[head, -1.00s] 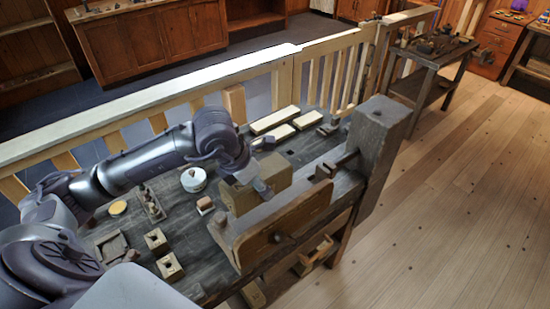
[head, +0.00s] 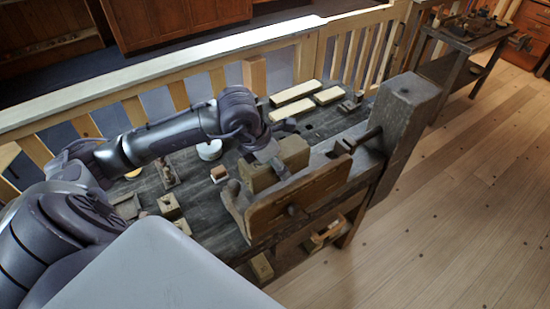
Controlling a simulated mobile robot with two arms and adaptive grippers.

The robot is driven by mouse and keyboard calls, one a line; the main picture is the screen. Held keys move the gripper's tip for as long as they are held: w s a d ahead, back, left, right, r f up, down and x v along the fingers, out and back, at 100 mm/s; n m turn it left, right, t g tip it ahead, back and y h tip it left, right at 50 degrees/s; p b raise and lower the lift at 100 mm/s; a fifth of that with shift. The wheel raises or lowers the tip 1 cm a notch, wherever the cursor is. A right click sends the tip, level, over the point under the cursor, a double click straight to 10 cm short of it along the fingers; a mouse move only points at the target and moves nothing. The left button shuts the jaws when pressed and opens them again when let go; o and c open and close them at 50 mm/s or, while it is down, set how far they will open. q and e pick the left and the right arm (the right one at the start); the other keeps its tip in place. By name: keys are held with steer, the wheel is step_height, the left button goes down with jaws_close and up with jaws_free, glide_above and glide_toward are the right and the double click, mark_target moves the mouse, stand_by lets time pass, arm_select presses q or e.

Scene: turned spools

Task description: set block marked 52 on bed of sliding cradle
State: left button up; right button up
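A tan wooden block (head: 288,155) stands at the workbench (head: 215,205), just behind the front jaw of a wooden vise. No number can be read on any block, so I cannot tell which one is marked 52. My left gripper (head: 280,148) is at this tan block, its fingers near the block's top and side. Whether they are closed on it cannot be made out. A wooden piece with a curved front board (head: 300,200) lies along the bench's front; I cannot tell whether it is the sliding cradle. My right gripper is not in view.
A thick upright post (head: 405,115) rises at the bench's right end. Pale bars (head: 292,92) lie at the back by the railing (head: 150,90). A white round container (head: 209,150) and small blocks with holes (head: 169,206) stand left. Open floor lies right.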

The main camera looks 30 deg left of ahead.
arm_select(q)
steer(key=shift+f+b, duration=0.65)
steer(key=shift+f, duration=1.2)
steer(key=shift+f+b, duration=0.75)
steer(key=shift+b, duration=0.1)
step_height(320, 180, down, 3)
steer(key=b, duration=0.2)
steer(key=shift+r+b, duration=0.2)
steer(key=shift+b, duration=0.1)
steer(key=shift+f+b, duration=0.9)
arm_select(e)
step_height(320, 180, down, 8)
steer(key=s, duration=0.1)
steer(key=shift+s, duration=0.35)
arm_select(q)
steer(key=shift+b, duration=0.3)
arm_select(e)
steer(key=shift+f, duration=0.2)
arm_select(q)
steer(key=o, duration=1.5)
steer(key=shift+w, duration=0.1)
